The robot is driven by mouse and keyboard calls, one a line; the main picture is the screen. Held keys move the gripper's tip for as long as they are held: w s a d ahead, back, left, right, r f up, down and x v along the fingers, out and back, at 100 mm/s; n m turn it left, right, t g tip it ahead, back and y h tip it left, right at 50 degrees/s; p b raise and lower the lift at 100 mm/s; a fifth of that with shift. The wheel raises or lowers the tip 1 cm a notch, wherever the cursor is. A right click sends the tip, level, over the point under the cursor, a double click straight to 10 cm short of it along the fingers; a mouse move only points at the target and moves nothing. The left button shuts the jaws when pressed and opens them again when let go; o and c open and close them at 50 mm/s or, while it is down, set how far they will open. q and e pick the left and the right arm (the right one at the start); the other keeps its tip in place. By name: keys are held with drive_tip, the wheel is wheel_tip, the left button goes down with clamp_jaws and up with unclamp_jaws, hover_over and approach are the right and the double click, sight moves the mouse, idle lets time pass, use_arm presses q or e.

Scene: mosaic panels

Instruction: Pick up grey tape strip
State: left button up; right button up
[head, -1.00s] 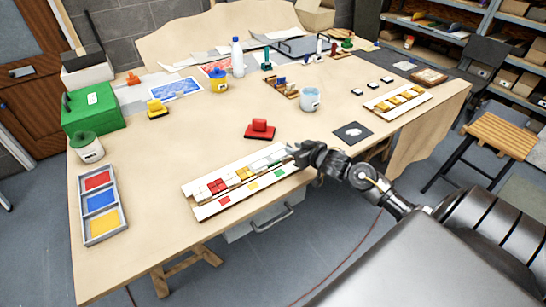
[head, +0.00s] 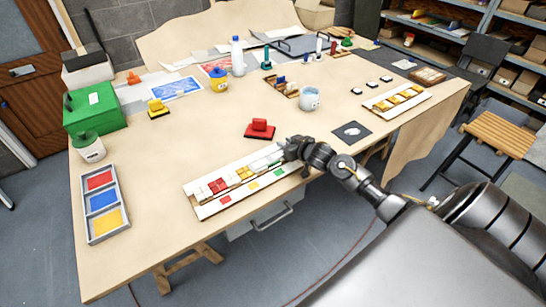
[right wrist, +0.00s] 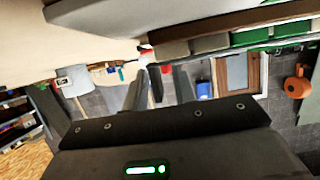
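The long white mosaic panel (head: 207,211) lies along the table's front edge, with red, yellow, white and green tiles. My right gripper (head: 285,151) is at the panel's right end, low over the tiles; I cannot tell whether it touches them. In the right wrist view its two dark fingers (right wrist: 163,88) stand apart, with background showing between them and nothing clearly held. I cannot pick out a grey tape strip; the gripper may hide it. My left gripper is not in view.
A red-handled block (head: 260,129) stands just behind the panel. A dark square card (head: 352,133) lies right of the gripper. A tray of red, blue and yellow (head: 88,220) is at the left. A white cup (head: 309,99) stands farther back. The table's middle left is clear.

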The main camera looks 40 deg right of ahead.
clamp_jaws()
drive_tip(key=shift+r, duration=0.6)
drive_tip(key=s+a+r, duration=0.6)
drive_tip(key=s+r, duration=0.6)
drive_tip(key=shift+s+a, duration=0.2)
drive_tip(key=shift+a, duration=0.1)
